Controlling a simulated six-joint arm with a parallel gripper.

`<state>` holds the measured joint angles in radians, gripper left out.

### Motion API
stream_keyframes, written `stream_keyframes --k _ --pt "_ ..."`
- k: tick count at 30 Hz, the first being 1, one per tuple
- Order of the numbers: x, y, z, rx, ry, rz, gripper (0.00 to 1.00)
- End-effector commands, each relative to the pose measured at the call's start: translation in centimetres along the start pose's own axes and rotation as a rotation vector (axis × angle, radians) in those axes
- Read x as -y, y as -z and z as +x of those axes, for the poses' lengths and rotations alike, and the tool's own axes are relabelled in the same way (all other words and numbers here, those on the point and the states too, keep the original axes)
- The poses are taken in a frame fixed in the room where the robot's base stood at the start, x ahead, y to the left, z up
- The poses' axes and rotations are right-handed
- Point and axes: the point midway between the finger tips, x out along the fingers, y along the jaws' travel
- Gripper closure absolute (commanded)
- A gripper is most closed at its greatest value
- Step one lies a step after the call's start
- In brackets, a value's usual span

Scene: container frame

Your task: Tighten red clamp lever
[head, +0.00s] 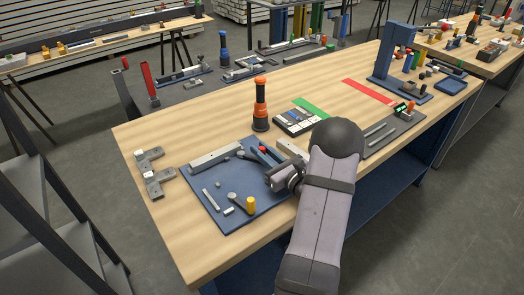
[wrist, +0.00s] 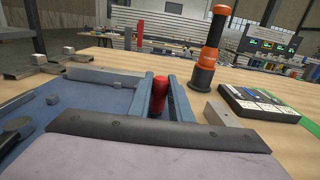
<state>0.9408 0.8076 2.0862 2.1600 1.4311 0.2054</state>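The red clamp lever (wrist: 159,96) stands up between the two blue-grey fingers of my gripper (wrist: 166,100) in the wrist view. In the head view only its small red tip (head: 263,149) shows between the fingers of my gripper (head: 262,155). The fingers are parted, one on each side of the lever. I cannot tell whether they press on it. The lever's lower part and the clamp under it are hidden by my gripper. The blue fixture plate (head: 213,206) lies below, near the table's front edge.
A grey bar (head: 215,157) lies along the plate's back edge. A yellow-topped knob (head: 250,205) and small metal parts stand on the plate. An orange-black tool (head: 260,105) stands behind, beside a control box (head: 297,122). Grey blocks (head: 149,158) lie left; bare wood surrounds them.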

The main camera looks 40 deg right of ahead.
Motion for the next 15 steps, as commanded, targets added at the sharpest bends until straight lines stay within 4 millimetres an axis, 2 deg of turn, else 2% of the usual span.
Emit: stream_keyframes --k 8,15 --pt "-0.1 0.0 0.0 0.0 0.007 0.001 1.0" --pt "-1.1 0.1 -0.2 0.004 0.108 0.004 1.0"
